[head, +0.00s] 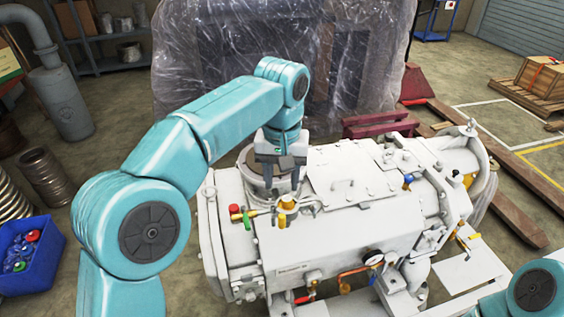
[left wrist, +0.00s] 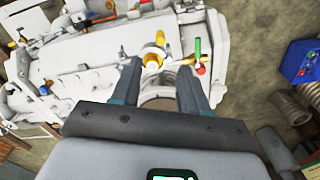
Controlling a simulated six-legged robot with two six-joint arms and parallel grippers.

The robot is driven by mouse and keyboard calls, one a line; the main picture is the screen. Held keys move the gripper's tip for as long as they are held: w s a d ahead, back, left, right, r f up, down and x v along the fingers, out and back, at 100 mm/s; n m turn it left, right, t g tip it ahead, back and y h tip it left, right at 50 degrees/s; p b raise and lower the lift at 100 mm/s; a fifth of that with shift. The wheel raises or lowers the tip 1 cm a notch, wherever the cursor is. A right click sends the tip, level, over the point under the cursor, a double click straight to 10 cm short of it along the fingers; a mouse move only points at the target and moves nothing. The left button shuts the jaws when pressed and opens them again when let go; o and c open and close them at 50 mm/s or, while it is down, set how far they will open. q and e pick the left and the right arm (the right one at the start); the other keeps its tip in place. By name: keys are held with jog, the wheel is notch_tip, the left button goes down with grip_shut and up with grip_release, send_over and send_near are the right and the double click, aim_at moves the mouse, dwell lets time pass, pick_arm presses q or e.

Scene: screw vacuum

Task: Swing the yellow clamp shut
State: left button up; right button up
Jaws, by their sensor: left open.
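The yellow clamp (head: 288,204) sits on top of the white vacuum pump (head: 340,225), beside a round port. In the left wrist view the yellow clamp (left wrist: 153,57) lies just beyond my fingertips, near the gap between them. My left gripper (head: 282,184) points down over the port, its fingers apart and empty. In the left wrist view my left gripper (left wrist: 160,72) is open, with the port rim partly between its fingers. I cannot tell whether the fingers touch the clamp. My right gripper is out of view.
A red knob (head: 233,209) and a green handle (head: 247,215) stand close left of the clamp. A blue bin (head: 32,256) is at left. A plastic-wrapped crate (head: 275,62) stands behind.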

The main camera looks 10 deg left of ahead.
pick_arm(q)
notch_tip(320, 180, up, 4)
jog(key=shift+f+p, duration=0.2)
jog(key=shift+p, duration=0.1)
jog(key=shift+s, duration=0.15)
